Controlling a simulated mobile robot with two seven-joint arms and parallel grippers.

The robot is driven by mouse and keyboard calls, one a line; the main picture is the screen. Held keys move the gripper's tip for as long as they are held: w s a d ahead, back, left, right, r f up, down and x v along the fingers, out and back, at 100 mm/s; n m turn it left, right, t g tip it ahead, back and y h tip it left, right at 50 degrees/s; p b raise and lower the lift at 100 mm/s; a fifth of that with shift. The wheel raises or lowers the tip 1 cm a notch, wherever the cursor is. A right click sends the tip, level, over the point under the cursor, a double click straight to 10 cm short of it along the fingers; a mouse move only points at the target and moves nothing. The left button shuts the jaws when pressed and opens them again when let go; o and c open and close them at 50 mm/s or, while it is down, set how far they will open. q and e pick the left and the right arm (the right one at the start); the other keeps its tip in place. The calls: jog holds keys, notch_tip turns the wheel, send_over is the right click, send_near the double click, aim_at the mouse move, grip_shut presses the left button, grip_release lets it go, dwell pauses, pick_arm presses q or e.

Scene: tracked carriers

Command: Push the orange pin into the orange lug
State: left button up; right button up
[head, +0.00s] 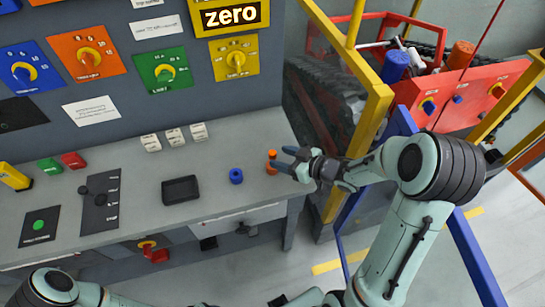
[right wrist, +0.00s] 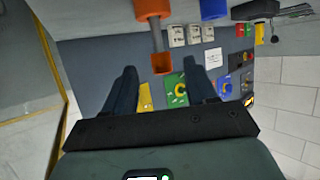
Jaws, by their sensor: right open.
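The orange pin (head: 272,154) stands upright at the right end of the grey bench, with an orange base at its foot. The right wrist view shows its orange head (right wrist: 162,63) on a grey shaft, with the larger orange base (right wrist: 152,8) beyond. My right gripper (head: 281,160) is open, its fingers pointing at the pin from the right. In the wrist view the head lies between the fingertips (right wrist: 161,70), with gaps on both sides. An orange cylinder (head: 462,54) on the red carrier may be the orange lug; I cannot tell. My left gripper is not in view.
The red carrier (head: 470,90) holds a blue cylinder (head: 396,66). A yellow post (head: 372,110) stands between bench and carrier. The bench front is mostly clear.

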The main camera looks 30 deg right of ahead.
jog(key=shift+p+x, duration=0.4)
jog(key=shift+x, duration=2.75)
jog(key=shift+s+a+r, duration=0.1)
jog(key=shift+c, duration=1)
grip_shut()
